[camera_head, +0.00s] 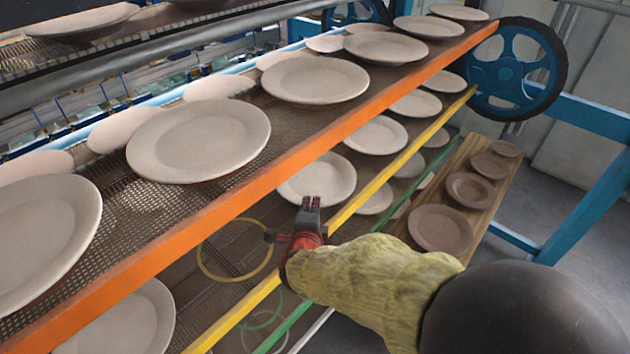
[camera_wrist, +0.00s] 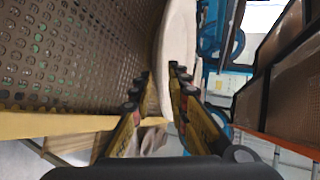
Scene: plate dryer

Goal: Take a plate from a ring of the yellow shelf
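The yellow-edged shelf (camera_head: 377,182) runs diagonally below an orange-edged shelf in the head view. A pale round plate (camera_head: 318,179) lies on it just beyond my gripper (camera_head: 309,206). My fingertips overlap the plate's near rim there. In the wrist view the plate (camera_wrist: 178,45) appears nearly edge-on between the two fingers of my gripper (camera_wrist: 160,78). The fingertips are drawn together on either side of the rim and look in contact with it. The plate still appears to rest level on the shelf. An empty yellow ring (camera_head: 222,279) shows to its left.
The orange shelf (camera_head: 285,173) with several plates hangs close above. A green-edged shelf (camera_head: 286,328) lies below. Brown plates (camera_head: 440,228) lie on a lower board at right. A blue wheel (camera_head: 506,68) and frame stand at the far right end.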

